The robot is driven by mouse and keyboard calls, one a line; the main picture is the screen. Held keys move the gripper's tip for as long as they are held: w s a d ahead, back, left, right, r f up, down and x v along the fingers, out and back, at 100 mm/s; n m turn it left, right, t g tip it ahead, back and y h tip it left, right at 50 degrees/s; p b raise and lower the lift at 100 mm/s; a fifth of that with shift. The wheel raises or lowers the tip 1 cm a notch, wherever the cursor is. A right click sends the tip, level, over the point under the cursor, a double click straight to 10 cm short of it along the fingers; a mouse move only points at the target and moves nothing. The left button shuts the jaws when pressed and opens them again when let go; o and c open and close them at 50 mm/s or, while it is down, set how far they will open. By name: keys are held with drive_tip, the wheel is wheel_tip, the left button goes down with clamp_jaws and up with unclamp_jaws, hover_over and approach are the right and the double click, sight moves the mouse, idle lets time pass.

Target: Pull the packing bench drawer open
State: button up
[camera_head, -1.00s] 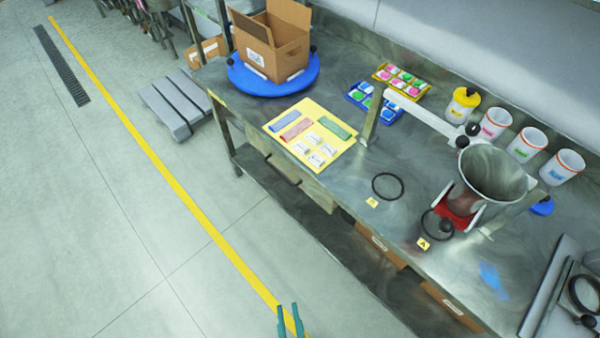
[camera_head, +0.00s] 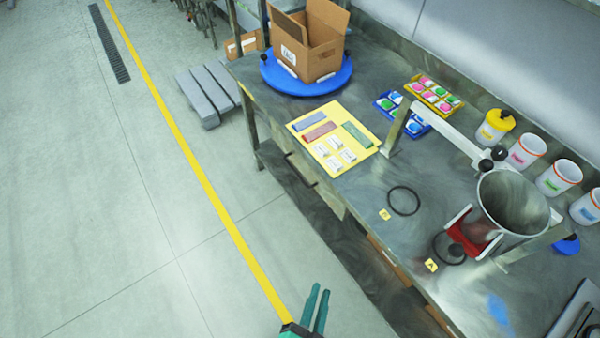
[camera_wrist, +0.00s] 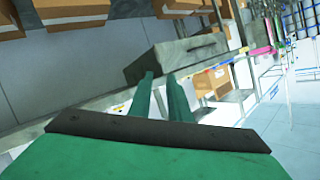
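The packing bench (camera_head: 365,185) runs diagonally across the head view. Its drawer (camera_head: 322,192) is under the front edge, below the yellow mat, with a dark bar handle (camera_head: 302,171). The drawer front looks about flush with the bench edge. In the wrist view the drawer (camera_wrist: 160,65) is a grey box ahead of the fingers, with its handle (camera_wrist: 203,48) on the front face. My gripper (camera_head: 319,289) is out over the floor, in front of the bench and apart from the handle. Its two teal fingers (camera_wrist: 161,77) are parted, with nothing between them.
On the bench are a yellow mat (camera_head: 368,152), an open carton (camera_head: 308,52) on a blue turntable (camera_head: 342,82), and a metal drum (camera_head: 512,203). A grey slatted platform (camera_head: 205,98) stands on the floor beyond the bench.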

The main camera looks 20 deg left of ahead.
drive_tip(key=w+a+f+m+y, duration=0.1)
drive_tip(key=w+a+f+m, duration=0.2)
drive_tip(key=w+f+m, duration=0.45)
drive_tip(key=m+g+y, duration=0.1)
drive_tip(key=m+y, duration=0.4)
drive_tip(key=y, duration=0.2)
approach(296, 172)
drive_tip(key=x, duration=1)
drive_tip(key=shift+f, duration=0.3)
clamp_jaws()
